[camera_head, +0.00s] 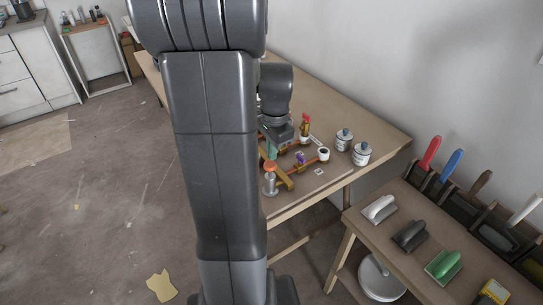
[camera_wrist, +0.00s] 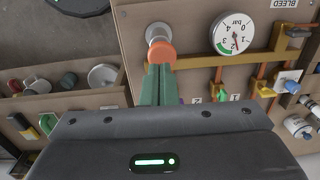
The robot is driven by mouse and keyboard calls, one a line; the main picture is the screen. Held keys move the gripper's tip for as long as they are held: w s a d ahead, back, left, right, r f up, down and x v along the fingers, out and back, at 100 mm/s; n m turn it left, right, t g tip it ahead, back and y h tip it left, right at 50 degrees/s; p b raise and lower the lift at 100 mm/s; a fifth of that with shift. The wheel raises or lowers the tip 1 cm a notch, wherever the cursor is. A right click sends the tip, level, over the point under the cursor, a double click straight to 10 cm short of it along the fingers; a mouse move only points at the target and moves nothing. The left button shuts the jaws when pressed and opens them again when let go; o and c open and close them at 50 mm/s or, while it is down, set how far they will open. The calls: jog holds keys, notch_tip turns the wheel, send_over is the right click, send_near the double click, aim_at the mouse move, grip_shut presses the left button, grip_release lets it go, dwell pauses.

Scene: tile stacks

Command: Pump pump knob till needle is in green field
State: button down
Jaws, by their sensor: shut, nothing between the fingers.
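The pump's orange knob (camera_wrist: 161,52) sits on a grey metal pump (camera_wrist: 157,32) at the board's edge; the knob also shows in the head view (camera_head: 270,166). My gripper (camera_wrist: 160,68) has its green fingers together, with the tips right at the knob; I cannot tell if they touch it. In the head view my gripper (camera_head: 271,152) is just above the knob. The round white gauge (camera_wrist: 233,33) reads in bar and appears upside down in the wrist view. Its needle points downward, seemingly beside the small green field at lower left. I cannot make out the gauge in the head view.
Copper pipes (camera_wrist: 205,62) with yellow brackets and valves run along the board. Two lidded canisters (camera_head: 362,154) stand to the right on the wooden table (camera_head: 385,135). A lower bench (camera_head: 395,240) with trowels and coloured handles is at the right.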

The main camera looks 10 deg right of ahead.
aim_at(271, 166)
jog(key=shift+f, duration=1.2)
notch_tip(271, 166, down, 3)
jog(key=shift+b, duration=1)
jog(key=shift+s+a, duration=0.1)
notch_tip(271, 166, up, 14)
jog(key=p, duration=0.3)
jog(key=shift+s+d+r, duration=0.15)
jog(key=shift+d, duration=0.15)
